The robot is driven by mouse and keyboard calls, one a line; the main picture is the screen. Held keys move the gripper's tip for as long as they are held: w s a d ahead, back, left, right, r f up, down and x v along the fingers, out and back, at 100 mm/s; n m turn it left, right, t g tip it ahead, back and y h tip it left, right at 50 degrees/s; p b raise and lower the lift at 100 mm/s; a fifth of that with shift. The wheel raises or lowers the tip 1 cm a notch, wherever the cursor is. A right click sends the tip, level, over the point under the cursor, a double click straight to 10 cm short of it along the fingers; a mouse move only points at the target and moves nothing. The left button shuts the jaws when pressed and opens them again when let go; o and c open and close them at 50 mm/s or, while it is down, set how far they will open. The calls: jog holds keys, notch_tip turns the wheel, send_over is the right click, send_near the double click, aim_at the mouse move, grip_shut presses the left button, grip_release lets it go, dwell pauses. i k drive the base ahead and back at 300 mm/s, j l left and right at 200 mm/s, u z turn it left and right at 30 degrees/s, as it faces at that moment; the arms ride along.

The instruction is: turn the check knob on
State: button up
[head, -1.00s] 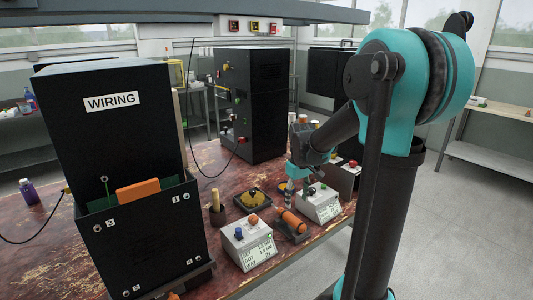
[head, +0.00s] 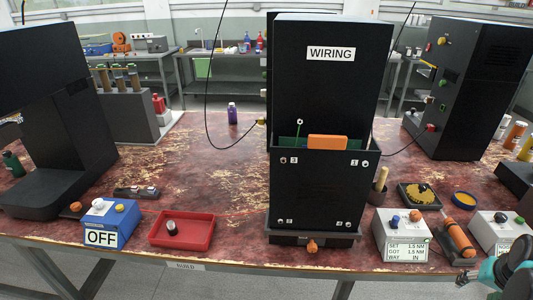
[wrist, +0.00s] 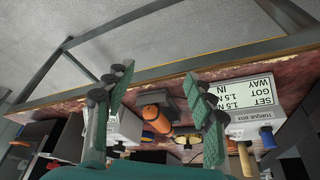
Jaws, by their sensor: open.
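No knob in view is labelled "check", so I cannot tell which one it is. A blue box (head: 108,222) with an OFF sign stands at the table's front left; it has a white knob (head: 99,203) and a yellow knob (head: 120,208) on top. A white torque box (head: 400,236) stands right of centre with a blue and an orange knob on top; it shows upside down in the wrist view (wrist: 262,95). My gripper (wrist: 157,75) is open and empty, its fingers apart near the table's front edge. In the head view only a part of it shows at the lower right corner.
A red tray (head: 182,244) with a dark knob-like piece lies right of the blue box. The tall black WIRING unit (head: 322,190) stands mid-table. An orange tool (head: 458,238) lies in a holder between the torque box and another white box (head: 492,230). Floor before the table is clear.

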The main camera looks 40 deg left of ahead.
aim_at(98, 202)
jog(key=u, duration=2.9)
